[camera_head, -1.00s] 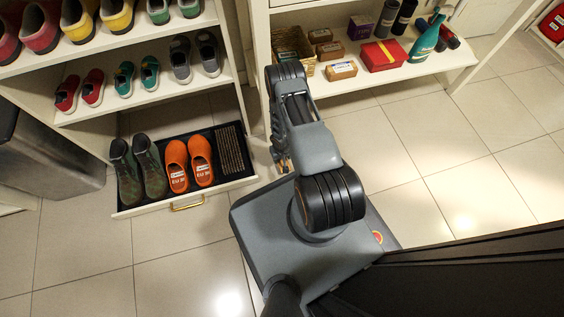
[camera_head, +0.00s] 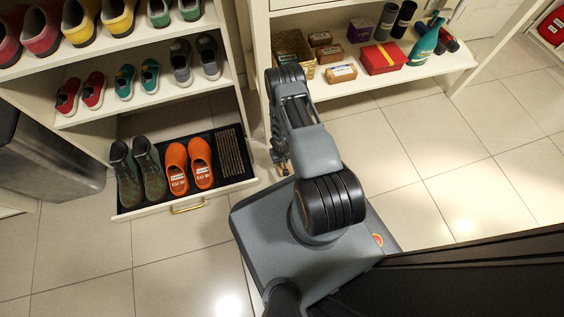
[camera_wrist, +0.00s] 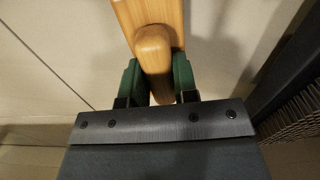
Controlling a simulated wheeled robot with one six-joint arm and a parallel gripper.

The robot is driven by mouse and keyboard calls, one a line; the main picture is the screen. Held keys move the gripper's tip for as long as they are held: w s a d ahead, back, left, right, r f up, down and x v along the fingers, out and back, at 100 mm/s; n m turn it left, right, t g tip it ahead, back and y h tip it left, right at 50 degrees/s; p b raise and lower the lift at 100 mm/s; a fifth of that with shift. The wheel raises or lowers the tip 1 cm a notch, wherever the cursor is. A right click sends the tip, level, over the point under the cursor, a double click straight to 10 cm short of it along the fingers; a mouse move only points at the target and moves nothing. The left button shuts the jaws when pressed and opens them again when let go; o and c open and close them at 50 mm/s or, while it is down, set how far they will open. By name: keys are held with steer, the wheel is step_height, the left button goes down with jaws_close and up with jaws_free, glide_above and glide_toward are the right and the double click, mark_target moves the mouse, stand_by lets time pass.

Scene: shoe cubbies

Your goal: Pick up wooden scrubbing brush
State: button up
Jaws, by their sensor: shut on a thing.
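The wooden scrubbing brush (camera_wrist: 148,14) shows in the wrist view as smooth pale wood with a rounded knob. My gripper (camera_wrist: 155,80) has its two green fingers closed on either side of the knob. The bristles are not visible, and part of the brush is cut off by the top of the wrist view. In the head view my arm hides the brush, and only a small part of my gripper (camera_head: 281,163) shows beside the open drawer.
An open drawer (camera_head: 191,204) holds dark green boots (camera_head: 150,170), orange clogs (camera_head: 201,163) and a brown bristly block (camera_head: 231,152). Shelves of shoes stand above it. A shelf (camera_head: 441,68) with boxes and bottles is at upper right. The tiled floor at right is clear.

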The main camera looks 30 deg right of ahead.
step_height(320, 180, up, 10)
steer(key=p, duration=0.8)
steer(key=shift+p, duration=0.35)
steer(key=o, duration=0.4)
steer(key=shift+c, duration=1.3)
